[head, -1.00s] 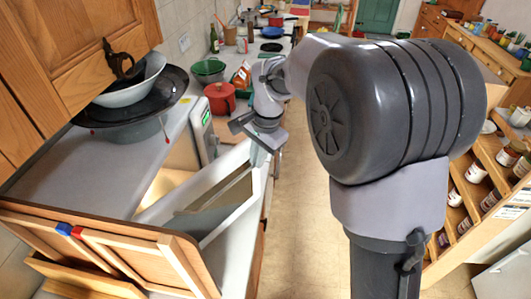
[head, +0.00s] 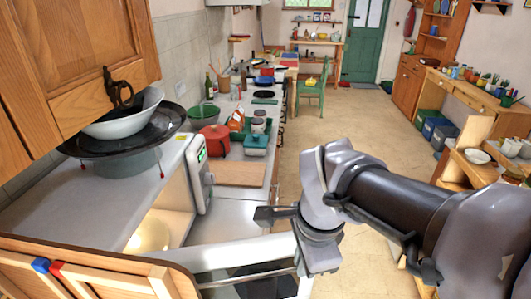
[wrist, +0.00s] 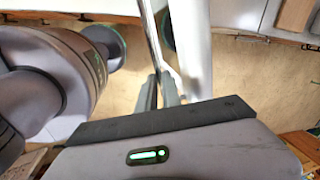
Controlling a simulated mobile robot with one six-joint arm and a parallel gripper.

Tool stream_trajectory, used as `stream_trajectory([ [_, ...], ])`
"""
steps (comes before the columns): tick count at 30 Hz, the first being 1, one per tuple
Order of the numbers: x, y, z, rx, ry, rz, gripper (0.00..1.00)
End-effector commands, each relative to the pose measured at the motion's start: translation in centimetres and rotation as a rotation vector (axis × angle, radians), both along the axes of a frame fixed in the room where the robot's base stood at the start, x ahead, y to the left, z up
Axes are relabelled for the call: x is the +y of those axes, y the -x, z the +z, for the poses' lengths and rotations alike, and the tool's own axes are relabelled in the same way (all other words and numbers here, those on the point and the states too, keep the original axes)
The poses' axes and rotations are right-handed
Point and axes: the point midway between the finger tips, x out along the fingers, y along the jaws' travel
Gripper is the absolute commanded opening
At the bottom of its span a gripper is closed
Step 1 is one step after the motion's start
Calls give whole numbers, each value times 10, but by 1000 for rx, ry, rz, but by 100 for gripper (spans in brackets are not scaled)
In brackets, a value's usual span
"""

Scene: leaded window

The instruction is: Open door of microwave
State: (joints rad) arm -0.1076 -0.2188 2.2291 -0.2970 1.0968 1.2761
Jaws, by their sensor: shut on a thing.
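The microwave (head: 112,197) is a white box on the left counter, with a control panel (head: 203,160) and green display at its right side. Its front is open and a pale glass plate (head: 150,236) shows in the lit cavity. The door (head: 235,253) stands swung well out, white with a dark window. A thin metal handle bar (head: 245,278) runs along it. My gripper (wrist: 160,90) is shut on the handle bar, near the door's right end. The wrist view shows both fingers around the bar, beside the white door (wrist: 190,45). The fingertips are hard to make out in the head view.
A bowl (head: 125,115) on a dark pan (head: 120,142) is above the microwave, under a wooden wall cupboard (head: 80,60). A red pot (head: 210,140) and a wooden board (head: 240,173) are farther along the counter. The aisle floor (head: 325,125) is clear.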

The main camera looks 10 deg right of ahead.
Motion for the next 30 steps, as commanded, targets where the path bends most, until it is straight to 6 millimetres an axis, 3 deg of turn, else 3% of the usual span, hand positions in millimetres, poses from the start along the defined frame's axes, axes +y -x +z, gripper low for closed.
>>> stream_trajectory([
  [17,1,7,4,-7,-1,-27,0],
  [18,1,7,4,-8,-1,-27,15],
  [21,1,7,3,-6,-1,-27,31],
  [30,0,8,3,-4,-1,-27,31],
])
